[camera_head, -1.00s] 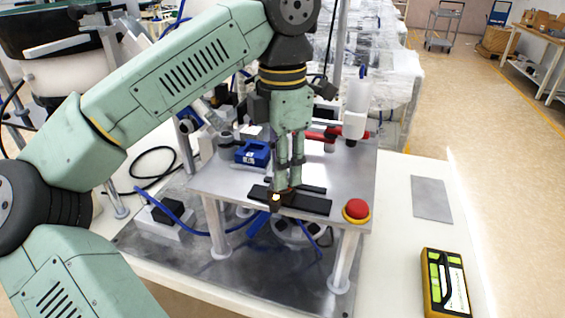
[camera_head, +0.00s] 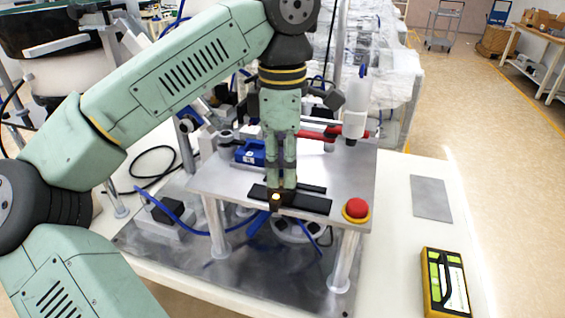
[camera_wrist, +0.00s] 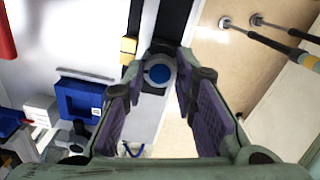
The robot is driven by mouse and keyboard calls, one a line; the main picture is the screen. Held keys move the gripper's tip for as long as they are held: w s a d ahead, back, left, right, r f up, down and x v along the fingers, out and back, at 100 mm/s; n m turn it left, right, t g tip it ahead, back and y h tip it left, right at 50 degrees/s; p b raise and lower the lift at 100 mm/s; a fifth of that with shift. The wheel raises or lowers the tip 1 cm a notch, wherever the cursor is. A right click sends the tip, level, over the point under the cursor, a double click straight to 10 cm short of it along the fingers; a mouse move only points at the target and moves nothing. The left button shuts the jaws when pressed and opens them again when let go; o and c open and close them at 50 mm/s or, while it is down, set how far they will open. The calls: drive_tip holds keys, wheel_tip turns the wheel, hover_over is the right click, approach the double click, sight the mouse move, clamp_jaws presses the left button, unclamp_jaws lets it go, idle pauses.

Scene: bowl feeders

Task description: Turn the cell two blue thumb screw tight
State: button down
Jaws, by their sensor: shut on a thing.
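The blue thumb screw (camera_wrist: 159,74) shows as a round blue top in a pale collar, between my fingertips in the wrist view. My gripper (camera_wrist: 160,68) is shut on it, with one finger on each side. In the head view my gripper (camera_head: 281,186) points straight down at the black rails (camera_head: 312,203) on the metal table. The fingers hide the screw there. A small yellow part (camera_head: 276,197) is just in front of the fingertips.
A red emergency button (camera_head: 356,208) is right of the rails. A yellow-black case (camera_head: 446,283) lies at the lower right.

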sight(282, 173)
drive_tip(key=c, duration=1.3)
unclamp_jaws()
wheel_tip(282, 173, up, 8)
drive_tip(key=shift+f, duration=0.25)
